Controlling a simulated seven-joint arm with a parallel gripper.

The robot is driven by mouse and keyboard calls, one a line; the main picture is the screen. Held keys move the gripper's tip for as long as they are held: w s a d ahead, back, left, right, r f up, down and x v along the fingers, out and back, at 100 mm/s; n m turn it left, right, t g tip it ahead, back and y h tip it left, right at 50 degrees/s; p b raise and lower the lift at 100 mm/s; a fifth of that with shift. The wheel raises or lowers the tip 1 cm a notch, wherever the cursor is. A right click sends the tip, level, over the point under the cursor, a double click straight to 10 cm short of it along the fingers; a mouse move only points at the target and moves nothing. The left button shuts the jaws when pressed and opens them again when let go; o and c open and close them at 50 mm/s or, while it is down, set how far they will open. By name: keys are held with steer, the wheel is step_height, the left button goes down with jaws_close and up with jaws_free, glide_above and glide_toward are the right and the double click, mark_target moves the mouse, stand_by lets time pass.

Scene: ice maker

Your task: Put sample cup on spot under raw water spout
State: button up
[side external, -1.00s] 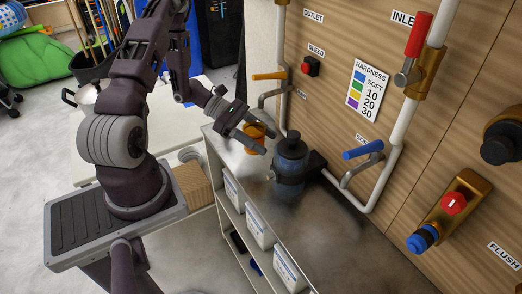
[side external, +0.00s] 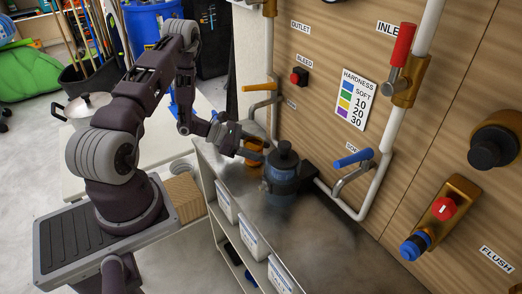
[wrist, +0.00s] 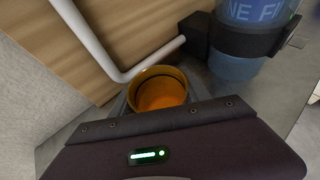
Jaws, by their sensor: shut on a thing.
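The sample cup is an orange, see-through cup (side external: 252,146) on the grey shelf top, left of the blue canister; it looks upright. In the wrist view the cup (wrist: 160,88) shows its open round rim and amber inside just beyond my gripper body. My gripper (side external: 254,151) is low at the cup and shut on it; its fingers hide part of the cup. I cannot tell whether the cup touches the shelf.
A blue canister (side external: 281,178) with a black cap stands close right of the cup, held by a black bracket. It also shows in the wrist view (wrist: 236,66). A blue-handled valve (side external: 353,158) and white pipe (side external: 383,180) are further right. The front shelf top is clear.

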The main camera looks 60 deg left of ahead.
steer(key=shift+f, duration=0.1)
steer(key=o, duration=1.5)
steer(key=shift+o, duration=0.2)
steer(key=v, duration=1.2)
steer(key=shift+s, duration=0.1)
